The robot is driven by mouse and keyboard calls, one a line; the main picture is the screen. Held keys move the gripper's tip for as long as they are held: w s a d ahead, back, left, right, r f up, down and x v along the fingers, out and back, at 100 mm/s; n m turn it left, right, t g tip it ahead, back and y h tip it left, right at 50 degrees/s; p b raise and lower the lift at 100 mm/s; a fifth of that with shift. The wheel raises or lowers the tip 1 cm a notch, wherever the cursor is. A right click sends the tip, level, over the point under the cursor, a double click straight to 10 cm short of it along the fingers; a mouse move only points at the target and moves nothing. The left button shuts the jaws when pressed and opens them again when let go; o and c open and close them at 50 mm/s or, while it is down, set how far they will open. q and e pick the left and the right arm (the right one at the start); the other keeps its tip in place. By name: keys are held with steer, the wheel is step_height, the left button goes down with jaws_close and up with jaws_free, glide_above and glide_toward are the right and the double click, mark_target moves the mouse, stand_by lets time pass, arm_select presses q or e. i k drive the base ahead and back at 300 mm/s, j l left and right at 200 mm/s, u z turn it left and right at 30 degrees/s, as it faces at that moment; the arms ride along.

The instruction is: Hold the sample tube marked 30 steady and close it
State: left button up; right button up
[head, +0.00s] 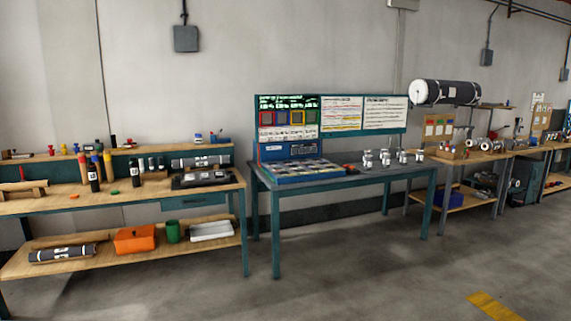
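Neither of my grippers is in view. Several upright tubes stand on the wooden left workbench (30,206). One is a dark tube with a white label (94,177), and an orange-topped tube (108,167) stands beside it. Shorter dark containers (151,164) stand in a row to their right. The markings are too small to read, so I cannot tell which tube is marked 30. I cannot tell whether any tube is open or closed. Small orange and green pieces (115,192) lie on the bench near the tubes.
A dark-topped table (345,172) with a blue sorting tray (290,178) and several small white-and-grey jars (368,159) stands in the middle. An orange box (135,240) and a green cup (173,232) sit on the lower left shelf. The concrete floor in front (350,285) is clear.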

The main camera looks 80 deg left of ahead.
mark_target(93, 174)
steer(key=u, duration=4)
steer(key=i+u, duration=0.2)
steer(key=i, duration=1.5)
steer(key=i+z, duration=0.1)
steer(key=i, duration=0.4)
steer(key=i+j+z, duration=0.15)
steer(key=i, duration=0.35)
steer(key=i+j+z, duration=0.1)
steer(key=i, duration=0.4)
steer(key=i+j+z, duration=0.1)
steer(key=i+j, duration=0.15)
steer(key=i, duration=0.2)
steer(key=i+j+z, duration=0.2)
steer(key=i+z, duration=0.15)
steer(key=i+j+z, duration=0.35)
steer(key=i, duration=0.1)
